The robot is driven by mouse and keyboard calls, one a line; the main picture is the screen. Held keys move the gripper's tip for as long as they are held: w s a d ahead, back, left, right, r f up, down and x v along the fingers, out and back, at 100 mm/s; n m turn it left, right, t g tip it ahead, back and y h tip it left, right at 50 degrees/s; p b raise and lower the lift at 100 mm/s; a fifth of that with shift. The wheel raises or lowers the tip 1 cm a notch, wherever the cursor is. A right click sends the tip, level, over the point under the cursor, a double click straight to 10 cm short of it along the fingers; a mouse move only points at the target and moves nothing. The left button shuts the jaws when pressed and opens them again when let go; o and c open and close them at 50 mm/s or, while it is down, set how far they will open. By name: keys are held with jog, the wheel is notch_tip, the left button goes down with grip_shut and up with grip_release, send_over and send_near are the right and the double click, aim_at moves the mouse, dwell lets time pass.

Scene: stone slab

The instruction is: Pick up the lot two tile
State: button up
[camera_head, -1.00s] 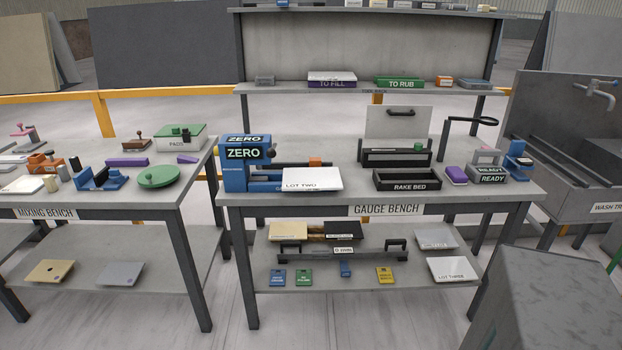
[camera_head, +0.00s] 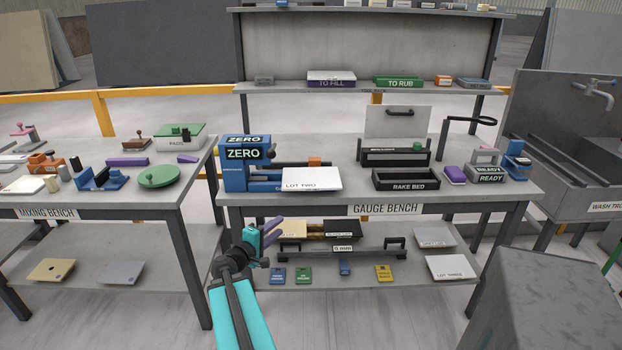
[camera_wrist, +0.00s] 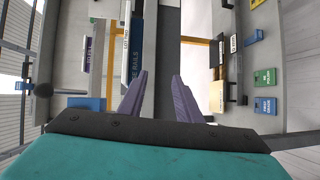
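The lot two tile (camera_head: 312,180) is a flat white slab marked LOT TWO. My gripper (camera_head: 272,232) is below and left of the tile in the picture, in front of the bench, and empty. In the wrist view its two purple fingers (camera_wrist: 158,88) are apart, with nothing between them.
The gauge bench (camera_head: 470,205) also holds a black rake bed (camera_head: 406,180) right of the tile. Its lower shelf (camera_head: 330,283) carries a cream tile (camera_head: 293,229), a lot three tile (camera_head: 450,267) and several coloured tags. A grey block (camera_head: 545,300) stands at the front right.

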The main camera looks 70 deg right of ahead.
jog(key=h, duration=0.2)
send_near(307, 190)
jog(key=a, duration=0.3)
jog(key=shift+w+d+g, duration=0.1)
jog(key=shift+w+g, duration=0.2)
jog(key=shift+w, duration=0.1)
jog(key=shift+s+d+p, duration=0.25)
jog(key=shift+d+p, duration=0.1)
jog(key=shift+d, duration=1.05)
jog(key=shift+s+d+p, duration=0.25)
jog(key=shift+d+p, duration=0.15)
jog(key=shift+d, duration=1)
jog(key=shift+s+d+p, duration=0.25)
jog(key=shift+d+p, duration=0.1)
jog(key=shift+d, duration=1.05)
jog(key=shift+s+d+r+p, duration=0.15)
jog(key=shift+d+p, duration=0.35)
jog(key=shift+d, duration=0.3)
jog(key=shift+s+d+r+p, duration=0.15)
jog(key=shift+d+p, duration=0.3)
jog(key=shift+d, duration=0.4)
jog(key=shift+s+d+f, duration=0.1)
jog(key=shift+s+d, duration=0.05)
jog(key=shift+d, duration=0.8)
jog(key=shift+c, duration=0.4)
grip_shut()
